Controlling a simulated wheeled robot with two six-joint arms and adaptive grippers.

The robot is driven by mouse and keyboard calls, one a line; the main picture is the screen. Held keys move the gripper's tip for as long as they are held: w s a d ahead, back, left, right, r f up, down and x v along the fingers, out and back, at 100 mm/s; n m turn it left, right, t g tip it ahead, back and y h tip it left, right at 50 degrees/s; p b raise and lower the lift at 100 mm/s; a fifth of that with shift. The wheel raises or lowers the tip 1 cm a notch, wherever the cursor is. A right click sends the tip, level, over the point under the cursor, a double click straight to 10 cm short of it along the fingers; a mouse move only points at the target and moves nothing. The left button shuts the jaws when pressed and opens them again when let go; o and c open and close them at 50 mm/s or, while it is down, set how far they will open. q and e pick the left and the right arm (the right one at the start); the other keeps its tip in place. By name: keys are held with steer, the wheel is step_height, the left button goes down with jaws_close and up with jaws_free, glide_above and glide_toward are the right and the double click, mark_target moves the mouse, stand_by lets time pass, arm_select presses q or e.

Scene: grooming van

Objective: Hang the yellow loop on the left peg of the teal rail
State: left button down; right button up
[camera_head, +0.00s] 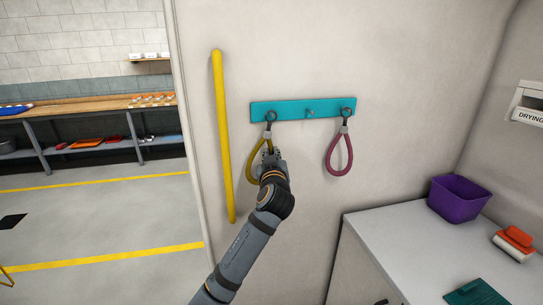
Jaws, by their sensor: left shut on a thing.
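The teal rail (325,108) is fixed to the white wall and has three pegs. The yellow loop (251,165) hangs down below the left peg (271,115), with its dark top ring at that peg. I cannot tell at this size whether the ring is fully around the peg or only in front of it. My left gripper (269,153) is shut on the yellow loop at its right side, just below the rail, and hides part of it. The middle peg (310,114) is bare. My right gripper is not in view.
A magenta loop (329,158) hangs at the right peg. A vertical yellow handrail (222,140) stands left of the rail. At lower right, a grey-white counter (400,235) carries a purple bin (457,198), a red-and-white brush (515,243) and a teal item (476,292).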

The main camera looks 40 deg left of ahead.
arm_select(q)
steer(key=c, duration=1.3)
jaws_free()
steer(key=shift+d, duration=0.1)
